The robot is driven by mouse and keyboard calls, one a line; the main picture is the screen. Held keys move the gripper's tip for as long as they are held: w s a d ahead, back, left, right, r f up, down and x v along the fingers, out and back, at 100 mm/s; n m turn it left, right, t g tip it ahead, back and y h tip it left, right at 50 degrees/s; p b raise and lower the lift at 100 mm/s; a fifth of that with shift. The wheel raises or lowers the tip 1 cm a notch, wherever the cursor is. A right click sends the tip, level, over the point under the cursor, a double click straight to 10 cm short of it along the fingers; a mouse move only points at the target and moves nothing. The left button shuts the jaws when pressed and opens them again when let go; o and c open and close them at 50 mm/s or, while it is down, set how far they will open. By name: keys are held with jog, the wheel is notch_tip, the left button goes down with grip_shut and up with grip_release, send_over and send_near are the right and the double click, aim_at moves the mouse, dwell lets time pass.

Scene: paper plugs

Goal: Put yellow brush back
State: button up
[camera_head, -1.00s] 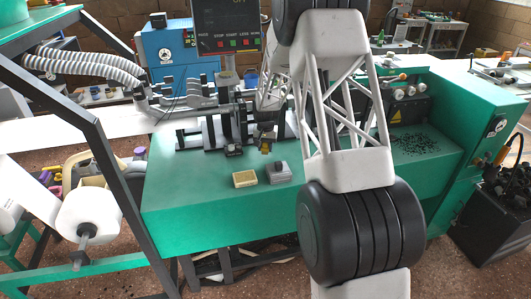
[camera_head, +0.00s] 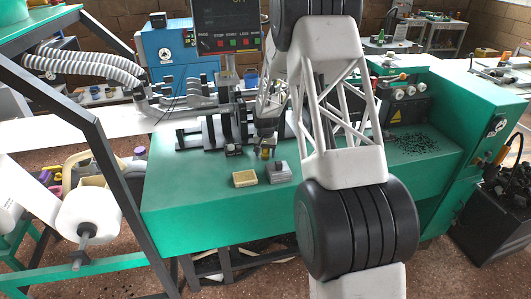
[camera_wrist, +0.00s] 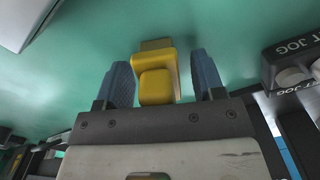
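The yellow brush (camera_wrist: 155,80) is in the wrist view, between the two blue-grey fingers of my gripper (camera_wrist: 164,82). The fingers are spread, with a gap showing on each side of it. Whether it touches the green surface is unclear. In the head view a small yellow patch (camera_head: 265,154) shows just below my gripper (camera_head: 266,146), over the green machine table near the black rollers. My arm hides part of the area to its right.
A yellowish block (camera_head: 244,178) and a grey block (camera_head: 279,172) lie on the green table (camera_head: 210,215) in front of my gripper. Black machine rollers (camera_head: 208,132) stand behind and left. A labelled jog panel (camera_wrist: 293,65) is close on the right in the wrist view.

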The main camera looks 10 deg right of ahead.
jog(key=shift+r, duration=0.1)
jog(key=shift+r, duration=6.05)
jog(key=shift+s+r, duration=0.35)
jog(key=shift+r, duration=0.05)
jog(key=s+a+r+n+t, duration=0.1)
jog(key=s+a+r, duration=0.1)
jog(key=s+r, duration=0.95)
jog(key=s+a+r+n, duration=0.1)
jog(key=s+a+r, duration=0.1)
jog(key=s+r, duration=0.95)
jog(key=s+a+f+n, duration=0.1)
jog(key=s, duration=1.6)
jog(key=s+a+f+n+t, duration=0.1)
jog(key=s+f, duration=0.1)
jog(key=s, duration=1.5)
jog(key=shift+s+t, duration=0.3)
jog(key=shift+s, duration=0.05)
